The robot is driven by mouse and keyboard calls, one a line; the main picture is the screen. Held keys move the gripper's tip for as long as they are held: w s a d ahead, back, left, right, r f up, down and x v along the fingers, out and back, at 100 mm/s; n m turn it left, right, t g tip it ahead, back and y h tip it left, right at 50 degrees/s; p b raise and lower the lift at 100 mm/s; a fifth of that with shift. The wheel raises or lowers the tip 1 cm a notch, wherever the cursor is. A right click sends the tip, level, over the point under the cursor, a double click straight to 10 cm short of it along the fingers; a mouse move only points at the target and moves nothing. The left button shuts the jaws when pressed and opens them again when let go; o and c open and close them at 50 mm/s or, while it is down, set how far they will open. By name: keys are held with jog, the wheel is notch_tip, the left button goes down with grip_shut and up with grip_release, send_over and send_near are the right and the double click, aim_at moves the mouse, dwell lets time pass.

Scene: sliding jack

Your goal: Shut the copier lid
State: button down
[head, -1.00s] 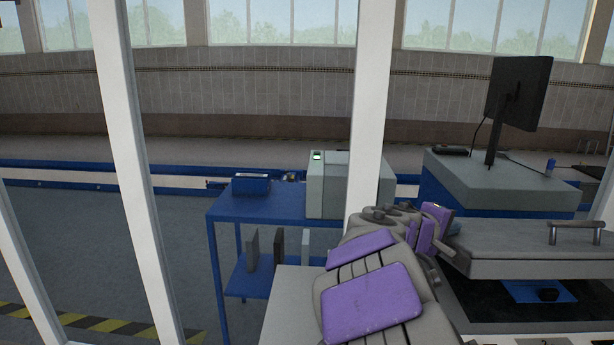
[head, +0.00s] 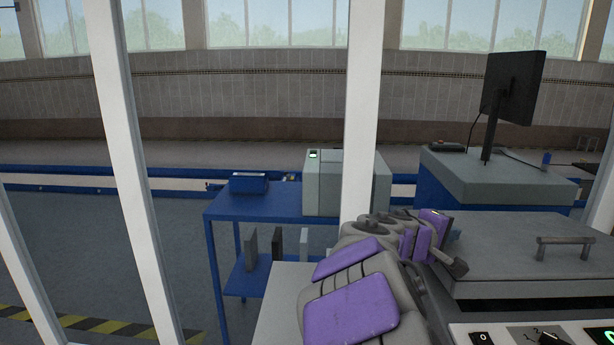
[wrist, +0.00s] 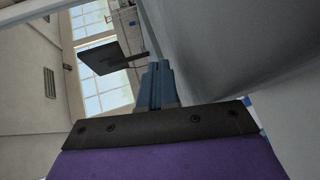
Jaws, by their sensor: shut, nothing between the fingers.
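The copier lid (head: 490,236) is a grey slab with a bar handle (head: 565,241) near its front right. It lies low and almost flat over the copier, with a dark strip (head: 530,304) showing below its front edge. My gripper (head: 455,236) is at the lid's left edge, partly hidden by my purple-padded arm. In the wrist view my gripper's blue fingers (wrist: 157,84) are together and empty. A large grey surface, apparently the lid (wrist: 225,50), fills the right of that view beside the fingers. I cannot tell whether they touch it.
The copier's button panel (head: 545,335) is at the bottom right. A monitor (head: 513,88) stands on a grey-topped blue cabinet (head: 500,178) behind. A blue shelf cart (head: 255,207) is left of my arm. A white post (head: 361,110) rises beyond my arm.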

jog(key=shift+w+f, duration=0.1)
jog(key=shift+f, duration=0.65)
jog(key=shift+a+r+p, duration=0.45)
jog(key=shift+r+p, duration=0.15)
jog(key=shift+r, duration=0.2)
notch_tip(320, 180, up, 7)
jog(key=p, duration=0.5)
jog(key=shift+f, duration=0.15)
jog(key=shift+f, duration=0.1)
